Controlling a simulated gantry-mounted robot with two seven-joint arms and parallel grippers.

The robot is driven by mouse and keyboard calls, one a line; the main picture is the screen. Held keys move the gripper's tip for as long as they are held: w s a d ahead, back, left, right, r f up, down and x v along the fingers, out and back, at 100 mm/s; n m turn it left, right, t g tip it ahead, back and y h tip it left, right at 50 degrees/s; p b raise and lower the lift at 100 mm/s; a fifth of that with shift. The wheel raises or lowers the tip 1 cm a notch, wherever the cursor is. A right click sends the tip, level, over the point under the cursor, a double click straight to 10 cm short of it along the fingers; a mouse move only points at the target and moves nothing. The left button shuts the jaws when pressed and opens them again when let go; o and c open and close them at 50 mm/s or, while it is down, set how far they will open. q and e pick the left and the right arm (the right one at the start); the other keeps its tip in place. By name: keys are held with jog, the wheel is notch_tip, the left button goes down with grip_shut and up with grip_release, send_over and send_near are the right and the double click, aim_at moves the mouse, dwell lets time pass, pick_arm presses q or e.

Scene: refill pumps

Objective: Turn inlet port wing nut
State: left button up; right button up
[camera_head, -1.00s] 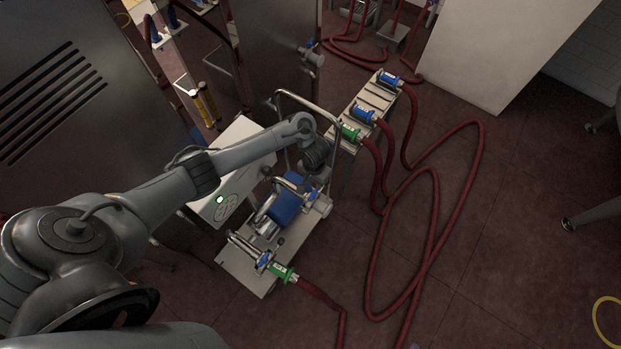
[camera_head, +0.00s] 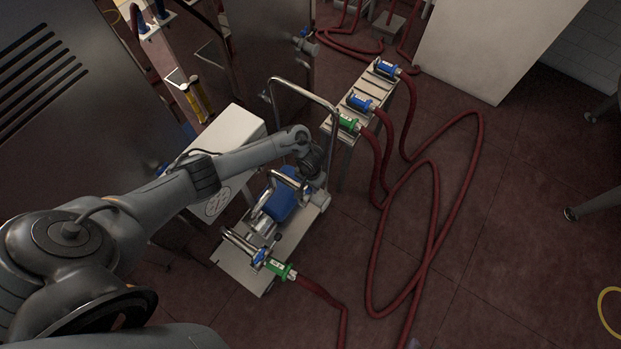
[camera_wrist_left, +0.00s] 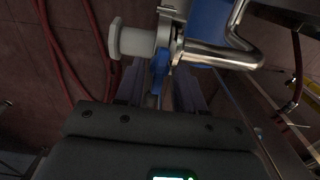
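The pump cart (camera_head: 225,252) stands on the floor with a blue pump motor (camera_head: 280,206) and bent steel pipes. In the left wrist view, a blue wing nut (camera_wrist_left: 160,66) sits on the clamp of the inlet port, beside a pale grey fitting (camera_wrist_left: 132,41) and a steel pipe (camera_wrist_left: 225,55). My left gripper (camera_head: 314,172) is over the far end of the pump. In the left wrist view its fingers (camera_wrist_left: 163,92) are apart, one on each side of the wing nut, with no clear contact. The wing nut is hidden behind my wrist in the head view. My right gripper is not in view.
A steel handle (camera_head: 303,82) arches up behind my left wrist. A white control box (camera_head: 232,140) stands left of the pump. A green-ended hose (camera_head: 280,270) joins the cart's front. A rack (camera_head: 368,92) with several hose ends stands behind. Red hoses cross the floor at right.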

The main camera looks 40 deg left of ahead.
pick_arm(q)
grip_shut()
